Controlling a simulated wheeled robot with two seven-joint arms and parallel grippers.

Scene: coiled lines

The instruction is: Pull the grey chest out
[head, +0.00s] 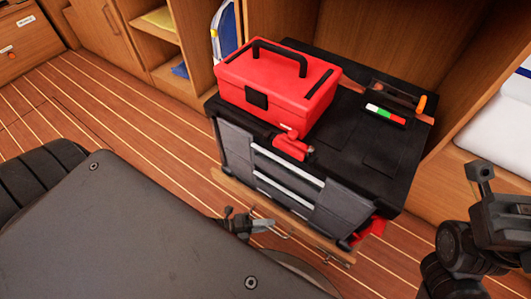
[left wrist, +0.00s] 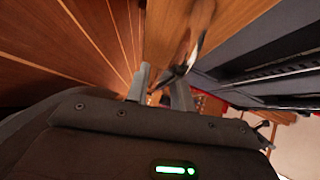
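The grey chest (head: 245,160) stands in a wooden recess, with a black top, grey drawer fronts and pale handle strips. In the left wrist view its dark front (left wrist: 265,55) runs along the right side. My left gripper (head: 250,224) is low in front of the chest, near the wooden rail with hooks at its foot. In the left wrist view its two fingers (left wrist: 160,88) stand apart, with a shiny hook-like piece near their tips. I cannot tell whether they touch it. Dark parts of my right arm show at the lower right; its fingertips are not clear.
A red toolbox (head: 278,88) sits on the chest, with a red tool (head: 292,147) and a level-like bar (head: 385,115) beside it. A wooden rail (head: 285,222) with hooks runs along the chest's foot. Striped floor (head: 130,130) is clear to the left.

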